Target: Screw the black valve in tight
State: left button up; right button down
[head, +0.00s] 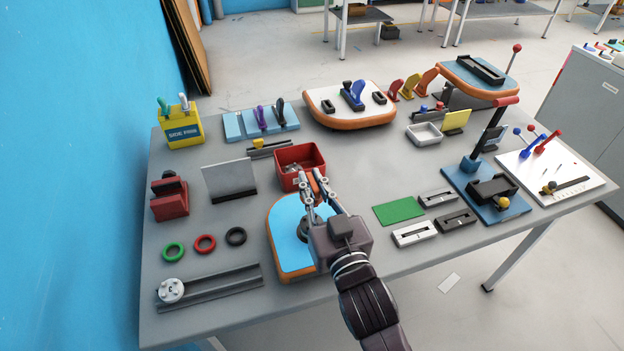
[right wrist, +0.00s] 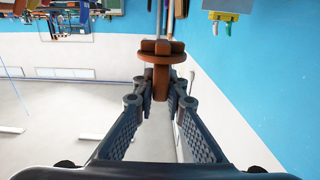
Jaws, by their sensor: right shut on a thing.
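My right gripper (head: 320,190) is shut on an orange-brown piece with a round flange (right wrist: 162,52). In the right wrist view the piece stands between the fingertips (right wrist: 160,92). In the head view the gripper is raised over the far right part of a blue board with an orange rim (head: 284,252), apart from its surface as far as I can tell. A dark round part, seemingly the black valve (head: 303,229), is on the board, partly hidden by my gripper. I cannot tell how deep it sits. My left gripper is not in view.
A red bin (head: 299,156) with small parts stands just behind the gripper. Green, red and black rings (head: 205,243) lie to the left, near a grey rail (head: 225,283). A green pad (head: 399,213) and several small blocks (head: 414,234) lie to the right.

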jog(key=shift+a+r+p, duration=0.1)
jog(key=shift+r+p, duration=0.05)
jog(key=shift+p, duration=0.15)
jog(key=shift+f+b, duration=0.65)
jog(key=shift+f, duration=0.2)
notch_tip(320, 180, down, 4)
jog(key=b, duration=0.3)
jog(key=shift+f, duration=0.1)
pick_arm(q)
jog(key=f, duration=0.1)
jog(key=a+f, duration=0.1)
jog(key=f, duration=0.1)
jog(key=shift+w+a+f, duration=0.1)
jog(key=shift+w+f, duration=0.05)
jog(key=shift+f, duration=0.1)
pick_arm(e)
jog(key=shift+f, duration=0.1)
pick_arm(q)
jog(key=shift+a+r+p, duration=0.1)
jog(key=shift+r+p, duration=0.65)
jog(key=shift+p, duration=0.05)
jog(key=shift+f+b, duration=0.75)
pick_arm(e)
jog(key=shift+f, duration=1)
jog(key=c, duration=1.9)
grip_release()
